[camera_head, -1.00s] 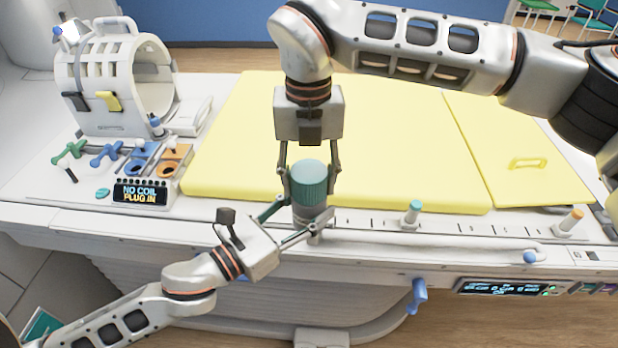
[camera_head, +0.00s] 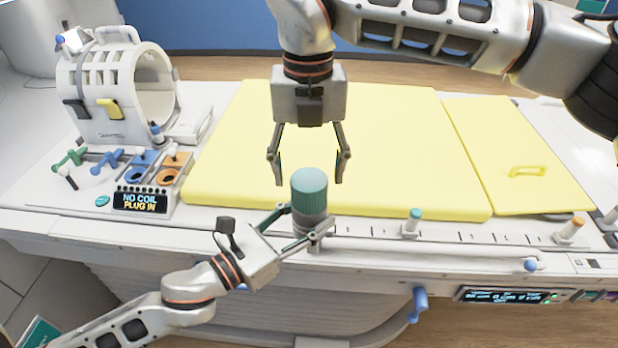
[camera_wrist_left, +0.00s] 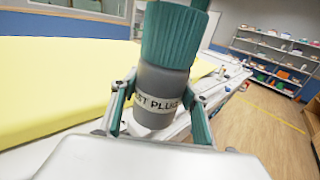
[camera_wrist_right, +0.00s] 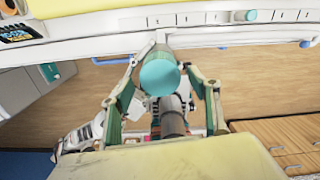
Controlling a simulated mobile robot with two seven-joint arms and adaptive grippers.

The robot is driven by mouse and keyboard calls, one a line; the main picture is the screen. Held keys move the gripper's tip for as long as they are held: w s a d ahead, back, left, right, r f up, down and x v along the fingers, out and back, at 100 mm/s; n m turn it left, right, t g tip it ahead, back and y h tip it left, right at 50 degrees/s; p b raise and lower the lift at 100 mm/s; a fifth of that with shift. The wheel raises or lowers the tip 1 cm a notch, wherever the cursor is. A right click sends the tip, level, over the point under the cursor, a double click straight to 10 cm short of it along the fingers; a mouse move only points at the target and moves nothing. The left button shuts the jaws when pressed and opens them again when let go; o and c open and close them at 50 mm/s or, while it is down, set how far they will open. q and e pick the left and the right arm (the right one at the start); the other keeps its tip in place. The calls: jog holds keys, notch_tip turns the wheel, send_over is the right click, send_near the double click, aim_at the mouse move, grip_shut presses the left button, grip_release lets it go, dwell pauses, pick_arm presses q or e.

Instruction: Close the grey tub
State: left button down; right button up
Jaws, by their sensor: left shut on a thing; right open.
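The grey tub (camera_wrist_left: 160,84) stands upright at the front edge of the white table and carries a label, partly hidden, ending in "PLUG". Its ribbed green lid (camera_head: 309,190) sits level on top, with no gap showing. My left gripper (camera_head: 305,226) is shut around the tub's grey body from the front left, a finger on each side in the left wrist view. My right gripper (camera_head: 309,174) is open and empty, above and behind the lid. The right wrist view looks down on the lid (camera_wrist_right: 159,77) between the spread fingers.
A yellow mat (camera_head: 390,150) covers the table behind the tub. A white coil (camera_head: 115,85) and a "NO COIL PLUG IN" display (camera_head: 140,201) stand at the left. A small teal-topped peg (camera_head: 412,222) stands right of the tub.

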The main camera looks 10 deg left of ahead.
aim_at(309, 178)
jog(key=shift+c, duration=0.4)
jog(key=n, duration=0.1)
jog(key=r+n, duration=0.1)
jog(key=n, duration=0.3)
jog(key=shift+r, duration=0.3)
jog(key=n, duration=0.2)
jog(key=r+n, duration=0.1)
jog(key=n, duration=0.4)
jog(key=shift+r, duration=0.4)
jog(key=shift+f, duration=4)
jog(key=c, duration=1.2)
jog(key=shift+o, duration=0.2)
